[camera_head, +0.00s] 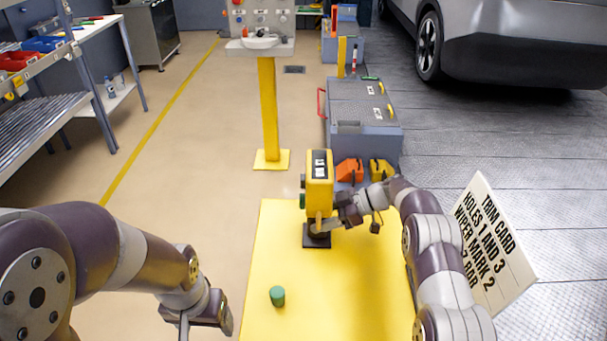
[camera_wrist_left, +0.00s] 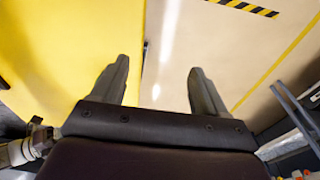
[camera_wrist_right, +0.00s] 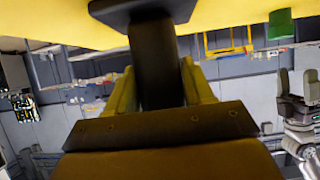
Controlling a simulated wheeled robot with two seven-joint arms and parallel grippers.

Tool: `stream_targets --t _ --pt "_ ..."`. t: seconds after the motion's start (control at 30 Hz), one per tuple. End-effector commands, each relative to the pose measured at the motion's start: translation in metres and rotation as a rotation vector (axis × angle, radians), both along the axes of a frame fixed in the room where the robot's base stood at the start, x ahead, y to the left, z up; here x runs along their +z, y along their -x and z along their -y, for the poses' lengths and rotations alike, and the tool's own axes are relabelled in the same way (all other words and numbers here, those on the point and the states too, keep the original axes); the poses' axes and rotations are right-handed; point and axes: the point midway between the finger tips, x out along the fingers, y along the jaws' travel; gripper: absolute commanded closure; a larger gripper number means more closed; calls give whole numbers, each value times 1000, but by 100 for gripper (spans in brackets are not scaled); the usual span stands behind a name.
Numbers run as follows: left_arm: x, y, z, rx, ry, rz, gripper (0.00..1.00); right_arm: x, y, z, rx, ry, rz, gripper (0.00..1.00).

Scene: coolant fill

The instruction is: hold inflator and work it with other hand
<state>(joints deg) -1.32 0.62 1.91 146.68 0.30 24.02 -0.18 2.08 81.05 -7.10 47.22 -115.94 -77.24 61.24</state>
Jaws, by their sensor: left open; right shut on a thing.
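The inflator (camera_head: 319,182) is a yellow upright body with white labels on top, standing on a dark square base (camera_head: 316,240) on the yellow table. My right gripper (camera_head: 322,226) is shut on its lower part, just above the base. In the right wrist view the fingers (camera_wrist_right: 150,80) stand either side of a dark post (camera_wrist_right: 153,60) that joins the base (camera_wrist_right: 140,8). The inflator's yellow body is not clearly seen there. My left gripper (camera_head: 184,328) is low at the left, apart from the inflator; its fingers (camera_wrist_left: 160,85) are open and empty over the table's edge.
A green cylinder (camera_head: 277,297) stands on the yellow table (camera_head: 335,295), in front of the inflator. A text card (camera_head: 485,245) is at the right, beyond my right arm. Orange and yellow blocks (camera_head: 349,171) and a grey case (camera_head: 365,112) are behind. The table's middle is mostly clear.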

Motion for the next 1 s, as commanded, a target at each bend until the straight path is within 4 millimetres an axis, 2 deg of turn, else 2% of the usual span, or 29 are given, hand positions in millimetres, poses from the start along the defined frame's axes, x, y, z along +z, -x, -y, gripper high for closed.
stream_targets --t 0.83,0.87,1.0 --pt "0 0 0 0 0 0 26 0 0 0 0 0 0 73" --pt "0 0 0 0 0 0 30 0 0 0 0 0 0 73" --pt "0 0 0 0 0 0 75 0 0 0 0 0 0 73"
